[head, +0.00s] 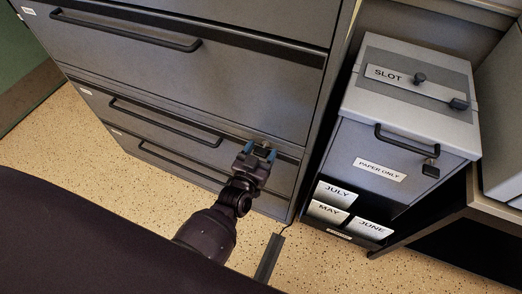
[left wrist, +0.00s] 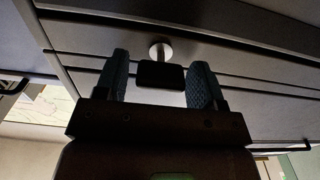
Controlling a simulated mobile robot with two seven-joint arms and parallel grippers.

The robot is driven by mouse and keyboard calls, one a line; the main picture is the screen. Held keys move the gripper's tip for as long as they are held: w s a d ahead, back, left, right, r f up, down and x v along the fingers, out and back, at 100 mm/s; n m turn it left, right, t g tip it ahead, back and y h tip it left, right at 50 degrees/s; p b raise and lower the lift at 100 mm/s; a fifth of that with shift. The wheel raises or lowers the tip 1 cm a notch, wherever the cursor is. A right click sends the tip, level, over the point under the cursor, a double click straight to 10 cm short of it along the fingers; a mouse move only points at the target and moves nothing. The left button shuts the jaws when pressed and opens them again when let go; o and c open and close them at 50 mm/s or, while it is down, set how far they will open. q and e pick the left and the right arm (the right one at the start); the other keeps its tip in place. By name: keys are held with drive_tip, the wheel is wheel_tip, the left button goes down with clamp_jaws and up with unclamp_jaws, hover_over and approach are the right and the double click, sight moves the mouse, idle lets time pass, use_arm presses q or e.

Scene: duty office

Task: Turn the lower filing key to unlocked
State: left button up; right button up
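My left gripper (head: 260,151) is at the lower right part of the grey filing cabinet (head: 255,85), its blue fingertips close to a drawer front. In the left wrist view the fingers (left wrist: 160,80) are open and stand on either side of the black head of the lower filing key (left wrist: 160,75). Gaps show between the key head and both fingers. The key sits in a round silver lock (left wrist: 160,50) in the cabinet front. In the head view the gripper largely hides the key. My right gripper is not in view.
Long black drawer handles (head: 165,122) stick out left of the gripper. Right of the cabinet is a grey slot box (head: 405,110) marked PAPER ONLY, with a small padlock (head: 431,169). Month cards (head: 336,194) stand below it. Speckled floor (head: 70,150) lies in front.

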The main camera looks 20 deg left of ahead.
use_arm(q)
drive_tip(key=c, duration=0.7)
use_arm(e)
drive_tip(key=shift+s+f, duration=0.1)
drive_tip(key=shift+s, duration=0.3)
